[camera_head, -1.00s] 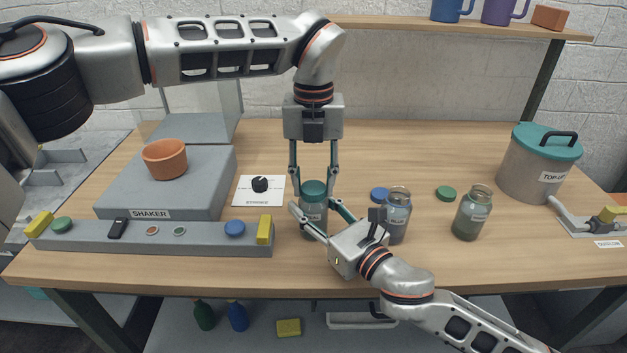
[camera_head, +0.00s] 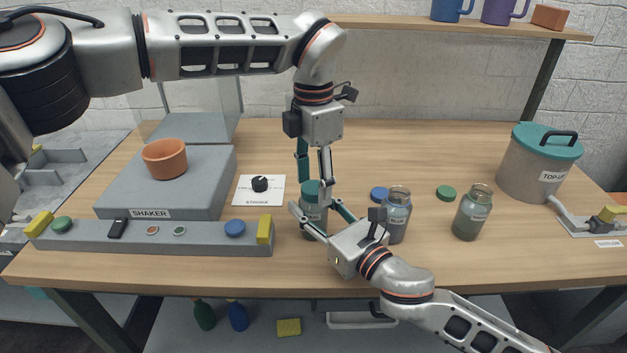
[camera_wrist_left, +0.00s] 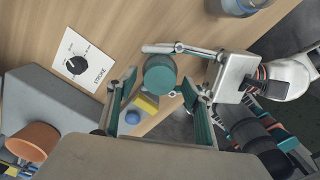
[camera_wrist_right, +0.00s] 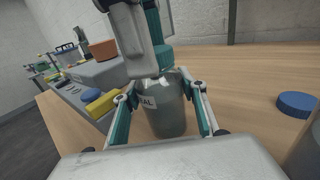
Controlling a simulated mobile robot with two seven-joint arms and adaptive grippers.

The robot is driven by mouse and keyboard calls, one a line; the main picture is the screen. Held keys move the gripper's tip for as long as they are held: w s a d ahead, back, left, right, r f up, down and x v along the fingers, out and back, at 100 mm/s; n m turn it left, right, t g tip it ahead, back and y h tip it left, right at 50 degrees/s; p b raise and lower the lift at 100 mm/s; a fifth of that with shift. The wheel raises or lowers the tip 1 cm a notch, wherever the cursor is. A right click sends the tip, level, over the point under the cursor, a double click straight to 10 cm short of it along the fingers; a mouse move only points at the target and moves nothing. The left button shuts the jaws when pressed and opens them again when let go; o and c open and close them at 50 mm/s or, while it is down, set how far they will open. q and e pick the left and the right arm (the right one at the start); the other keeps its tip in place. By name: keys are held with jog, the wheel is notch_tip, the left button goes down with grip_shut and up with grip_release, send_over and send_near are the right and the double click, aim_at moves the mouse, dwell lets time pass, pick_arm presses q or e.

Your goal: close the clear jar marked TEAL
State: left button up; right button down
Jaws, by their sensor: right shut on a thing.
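The clear jar (camera_head: 313,218) stands upright on the table, with a teal lid (camera_head: 312,189) on its mouth. The right wrist view shows the jar (camera_wrist_right: 168,112) with a label ending in "AL". My right gripper (camera_head: 318,220) is shut around the jar's body. My left gripper (camera_head: 314,180) points straight down over the lid. In the left wrist view its fingers straddle the lid (camera_wrist_left: 160,74) with gaps at the sides, so it is open. Whether the lid is fully tight cannot be told.
Two open jars (camera_head: 397,212) (camera_head: 472,213) stand to the right, near a blue lid (camera_head: 380,194) and a green lid (camera_head: 446,192). The shaker (camera_head: 190,185) and a grey rail (camera_head: 150,237) are at left. A lidded pot (camera_head: 537,170) stands at right.

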pick_arm(q)
jog(key=shift+r, duration=2.25)
jog(key=n, duration=0.1)
jog(key=r+n, duration=0.1)
jog(key=n, duration=0.3)
jog(key=shift+s+d+r, duration=0.1)
jog(key=shift+d+r, duration=0.1)
jog(key=shift+r, duration=0.05)
jog(key=n, duration=0.2)
jog(key=r+n, duration=0.1)
jog(key=shift+n, duration=0.4)
jog(key=n, duration=0.1)
jog(key=r+n, duration=0.1)
jog(key=n, duration=0.1)
jog(key=shift+a, duration=0.2)
